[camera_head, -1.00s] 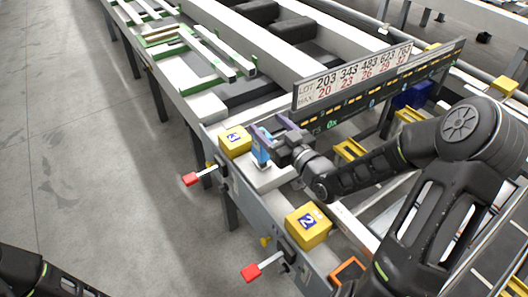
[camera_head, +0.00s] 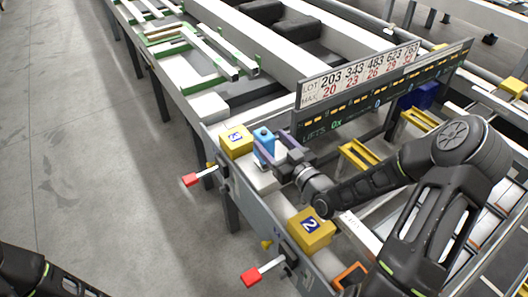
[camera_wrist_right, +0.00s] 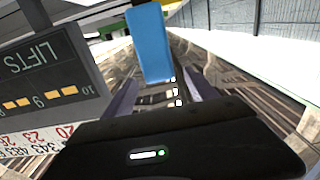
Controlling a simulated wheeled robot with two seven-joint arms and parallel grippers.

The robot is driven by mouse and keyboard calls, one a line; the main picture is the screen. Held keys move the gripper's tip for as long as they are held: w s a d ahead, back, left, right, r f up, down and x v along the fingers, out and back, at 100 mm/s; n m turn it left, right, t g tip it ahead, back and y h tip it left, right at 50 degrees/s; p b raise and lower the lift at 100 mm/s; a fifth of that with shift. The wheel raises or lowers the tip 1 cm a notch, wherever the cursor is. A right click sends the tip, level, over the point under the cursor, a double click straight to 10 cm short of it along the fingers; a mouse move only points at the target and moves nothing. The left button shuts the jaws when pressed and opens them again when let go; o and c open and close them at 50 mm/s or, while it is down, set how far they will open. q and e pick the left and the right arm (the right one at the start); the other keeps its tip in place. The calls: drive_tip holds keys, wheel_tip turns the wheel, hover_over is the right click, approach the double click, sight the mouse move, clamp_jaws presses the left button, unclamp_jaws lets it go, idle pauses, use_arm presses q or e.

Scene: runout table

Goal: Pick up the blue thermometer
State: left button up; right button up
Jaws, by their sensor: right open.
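The blue thermometer (camera_head: 264,146) stands upright on a pale surface by the yellow block marked 3 in the head view. In the right wrist view the blue thermometer (camera_wrist_right: 150,42) shows ahead, between the finger lines. My right gripper (camera_head: 281,152) is open just to the right of the thermometer. Its fingers (camera_wrist_right: 160,95) lie either side of the lower end in the wrist view; I cannot tell whether they touch it. My left arm shows at the lower left corner, but its gripper is out of view.
A sign board (camera_head: 355,75) with numbers stands behind my right gripper, close to it. Yellow blocks marked 3 (camera_head: 236,140) and 2 (camera_head: 311,230) flank the spot. Red-handled levers (camera_head: 190,180) stick out from the table's front. Floor to the left is clear.

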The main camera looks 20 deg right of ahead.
sight(270, 147)
wheel_tip(270, 147, down, 3)
drive_tip(key=shift+w+a+r, duration=0.1)
drive_tip(key=shift+w+r, duration=0.1)
drive_tip(key=shift+w, duration=0.4)
drive_tip(key=shift+w+a+p, duration=0.25)
drive_tip(key=shift+w+p, duration=0.2)
drive_tip(key=shift+w, duration=1.15)
drive_tip(key=shift+w+a+p, duration=0.2)
drive_tip(key=shift+w+p, duration=0.25)
drive_tip(key=shift+w, duration=1.1)
clamp_jaws()
